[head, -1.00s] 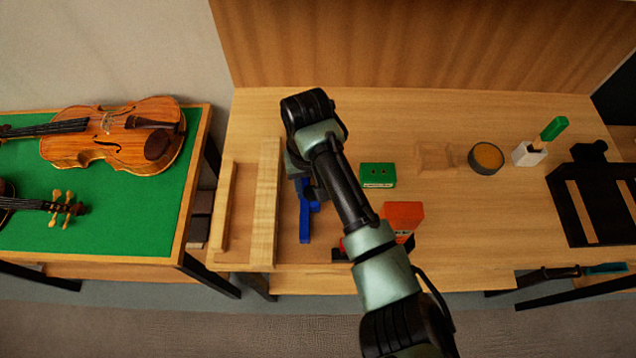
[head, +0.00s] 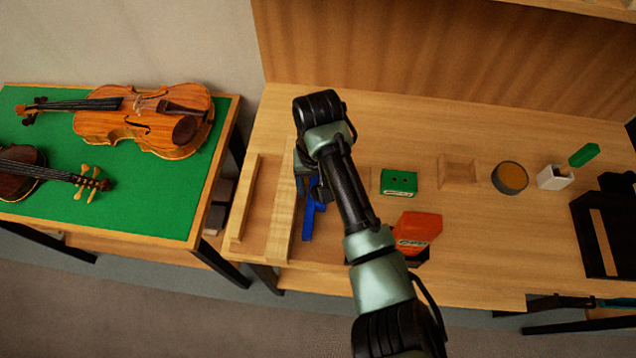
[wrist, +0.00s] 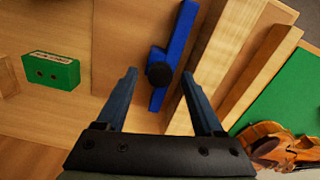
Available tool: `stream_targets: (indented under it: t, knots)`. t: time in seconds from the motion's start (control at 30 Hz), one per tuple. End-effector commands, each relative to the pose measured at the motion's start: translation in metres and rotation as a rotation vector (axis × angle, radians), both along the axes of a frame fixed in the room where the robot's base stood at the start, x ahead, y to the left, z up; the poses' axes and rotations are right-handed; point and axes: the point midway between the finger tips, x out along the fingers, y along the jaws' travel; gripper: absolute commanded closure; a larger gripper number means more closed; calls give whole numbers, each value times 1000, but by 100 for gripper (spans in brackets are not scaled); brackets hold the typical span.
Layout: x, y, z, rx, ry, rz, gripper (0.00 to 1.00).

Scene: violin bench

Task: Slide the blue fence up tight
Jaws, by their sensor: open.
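The blue fence (head: 308,222) lies on the bench to the right of a long pale wooden strip (head: 282,215), with a small gap between them in the head view. In the wrist view the fence (wrist: 182,38) runs beside the strip (wrist: 212,55) and carries a round black knob (wrist: 159,68). My gripper (wrist: 158,76) is open and points down over the fence. The knob appears between its two fingertips; I cannot tell whether either finger touches it. In the head view my arm hides part of the fence.
A green box (head: 398,182), an orange box (head: 417,228), a shallow wooden tray (head: 459,171) and a round tin (head: 510,177) stand to the right. A second wooden strip (head: 245,200) lies left. Violins rest on the green-topped table (head: 150,190).

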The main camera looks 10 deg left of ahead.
Motion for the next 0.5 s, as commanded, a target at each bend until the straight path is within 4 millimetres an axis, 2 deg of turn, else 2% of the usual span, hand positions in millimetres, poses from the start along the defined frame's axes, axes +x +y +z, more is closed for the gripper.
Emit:
stream_targets:
  t: [0.17,0.5]
  knots:
    - [1,1,19,2,-4,1,31]
    - [1,0,96,0,-5,1,31]
